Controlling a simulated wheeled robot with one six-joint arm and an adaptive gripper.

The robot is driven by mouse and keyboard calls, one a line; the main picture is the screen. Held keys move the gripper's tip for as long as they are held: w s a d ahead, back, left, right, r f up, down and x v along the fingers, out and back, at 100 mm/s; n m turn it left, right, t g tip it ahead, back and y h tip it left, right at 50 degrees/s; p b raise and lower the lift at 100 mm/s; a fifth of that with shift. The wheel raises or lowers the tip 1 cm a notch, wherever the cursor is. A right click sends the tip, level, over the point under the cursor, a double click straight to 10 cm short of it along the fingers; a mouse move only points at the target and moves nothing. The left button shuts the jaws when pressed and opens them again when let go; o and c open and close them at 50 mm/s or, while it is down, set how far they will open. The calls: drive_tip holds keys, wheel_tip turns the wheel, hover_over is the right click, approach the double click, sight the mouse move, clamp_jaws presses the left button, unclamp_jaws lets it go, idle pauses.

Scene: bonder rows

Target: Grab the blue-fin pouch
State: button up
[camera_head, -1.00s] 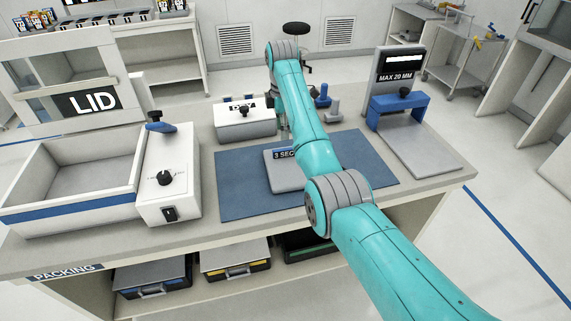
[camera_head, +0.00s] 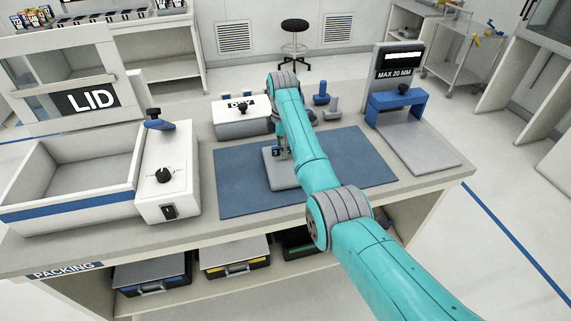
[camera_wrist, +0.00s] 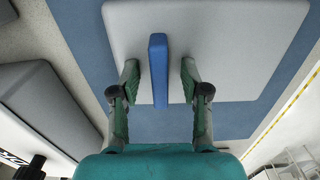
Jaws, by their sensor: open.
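The pouch is a flat grey slab with a blue fin standing on it. In the wrist view the fin (camera_wrist: 158,70) runs lengthwise between the two green fingers of my gripper (camera_wrist: 160,80), with a gap on each side. The grey pouch body (camera_wrist: 235,40) lies below on the blue mat (camera_wrist: 232,118). In the head view the pouch (camera_head: 283,180) lies on the mat (camera_head: 240,196), partly hidden by my arm. My gripper (camera_head: 282,152) points down over it and is open and empty.
An open white chamber (camera_head: 70,205) with a raised LID (camera_head: 92,100) stands at left. A white box with a knob (camera_head: 243,120) is behind the mat. The mat's right side is clear.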

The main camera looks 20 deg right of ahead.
clamp_jaws()
